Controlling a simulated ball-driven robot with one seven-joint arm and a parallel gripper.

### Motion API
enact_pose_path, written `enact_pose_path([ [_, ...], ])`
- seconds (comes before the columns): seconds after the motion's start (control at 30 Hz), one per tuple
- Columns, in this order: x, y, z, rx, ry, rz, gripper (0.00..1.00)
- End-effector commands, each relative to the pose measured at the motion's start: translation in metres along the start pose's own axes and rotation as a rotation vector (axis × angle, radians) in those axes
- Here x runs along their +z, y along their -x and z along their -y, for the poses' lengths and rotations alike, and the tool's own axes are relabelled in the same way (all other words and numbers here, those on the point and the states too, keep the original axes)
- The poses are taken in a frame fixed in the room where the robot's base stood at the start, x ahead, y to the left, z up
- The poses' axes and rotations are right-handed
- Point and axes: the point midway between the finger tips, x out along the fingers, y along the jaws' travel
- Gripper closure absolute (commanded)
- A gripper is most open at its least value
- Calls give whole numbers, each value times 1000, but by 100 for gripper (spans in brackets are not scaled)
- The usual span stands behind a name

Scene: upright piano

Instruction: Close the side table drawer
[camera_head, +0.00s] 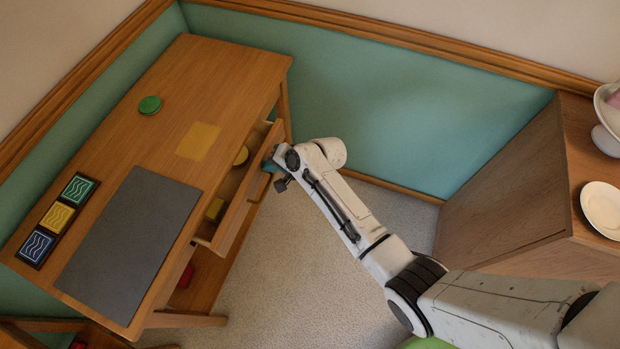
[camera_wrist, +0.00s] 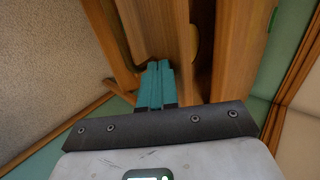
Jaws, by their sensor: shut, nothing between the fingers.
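The wooden side table (camera_head: 175,75) stands against the teal wall at the left in the head view. Its drawer (camera_head: 231,222) is partly open, with a gap between its front panel and the table. A yellow block (camera_head: 215,209) and a yellow round piece (camera_head: 241,155) show inside. My gripper (camera_head: 270,165) is at the far end of the drawer front, its tips partly hidden by my wrist. In the wrist view its teal fingers (camera_wrist: 156,78) are together and empty, pointing at the drawer's wood (camera_wrist: 145,30). I cannot tell whether they touch it.
On the tabletop lie a green disc (camera_head: 150,105), a yellow square (camera_head: 198,140), a dark grey mat (camera_head: 130,243) and a tray of patterned tiles (camera_head: 58,218). A red object (camera_head: 186,277) sits below the drawer. A wooden cabinet (camera_head: 505,190) stands right; carpet (camera_head: 300,270) lies between.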

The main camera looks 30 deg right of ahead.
Motion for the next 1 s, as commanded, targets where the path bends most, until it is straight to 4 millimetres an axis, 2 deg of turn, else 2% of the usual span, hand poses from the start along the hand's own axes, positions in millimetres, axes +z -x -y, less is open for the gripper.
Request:
enact_pose_path([
  [0.1, 0, -19, 14, -1, 3, 1, 100],
  [0.33, 0, -37, 33, 0, 2, 0, 100],
  [1.0, 0, -41, 38, 1, -1, 0, 100],
])
